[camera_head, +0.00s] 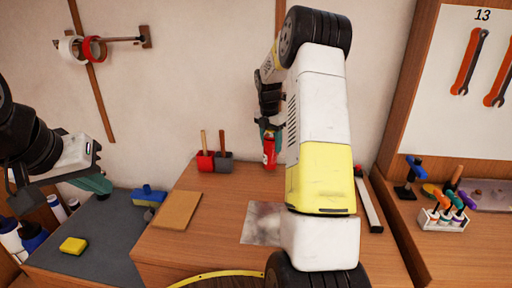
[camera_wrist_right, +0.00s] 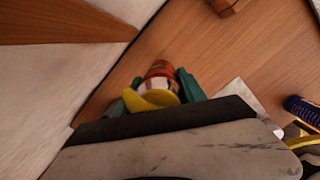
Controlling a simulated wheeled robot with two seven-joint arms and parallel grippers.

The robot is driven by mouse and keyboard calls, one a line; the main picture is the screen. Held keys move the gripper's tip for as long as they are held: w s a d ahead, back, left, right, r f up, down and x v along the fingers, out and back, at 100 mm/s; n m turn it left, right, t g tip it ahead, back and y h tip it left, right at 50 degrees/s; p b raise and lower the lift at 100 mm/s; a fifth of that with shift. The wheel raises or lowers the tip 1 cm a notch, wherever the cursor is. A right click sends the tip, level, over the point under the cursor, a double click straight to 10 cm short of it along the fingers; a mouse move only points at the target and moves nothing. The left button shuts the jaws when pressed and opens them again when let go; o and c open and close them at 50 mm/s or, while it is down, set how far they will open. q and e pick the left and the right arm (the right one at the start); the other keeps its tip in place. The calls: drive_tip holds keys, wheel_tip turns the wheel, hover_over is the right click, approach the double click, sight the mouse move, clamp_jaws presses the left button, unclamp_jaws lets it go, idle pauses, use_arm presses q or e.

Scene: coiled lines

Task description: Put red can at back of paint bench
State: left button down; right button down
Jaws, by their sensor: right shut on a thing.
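The red can (camera_head: 269,155) is upright at the back of the wooden paint bench (camera_head: 190,240), close to the wall. I cannot tell whether its base touches the bench top. My right gripper (camera_head: 270,127) is shut on its upper part. In the right wrist view the can (camera_wrist_right: 160,69) shows between the green fingers of my right gripper (camera_wrist_right: 158,90), with a yellow part and a pale band nearer the camera. My left gripper (camera_head: 98,184) is at the left above the grey bench top, away from the can; its opening is not clear.
A brown board (camera_head: 177,210) and a metal sheet (camera_head: 262,222) lie on the bench. A long bar (camera_head: 369,205) lies right, partly behind my arm. A yellow sponge (camera_head: 73,245) is at the left.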

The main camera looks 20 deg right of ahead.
sight(271, 150)
drive_tip(key=shift+w+d+f, duration=0.1)
drive_tip(key=shift+w+f, duration=0.05)
drive_tip(key=shift+w, duration=0.35)
drive_tip(key=shift+f, duration=1.65)
drive_tip(key=shift+f, duration=0.1)
drive_tip(key=c, duration=0.7)
unclamp_jaws()
drive_tip(key=shift+o, duration=0.2)
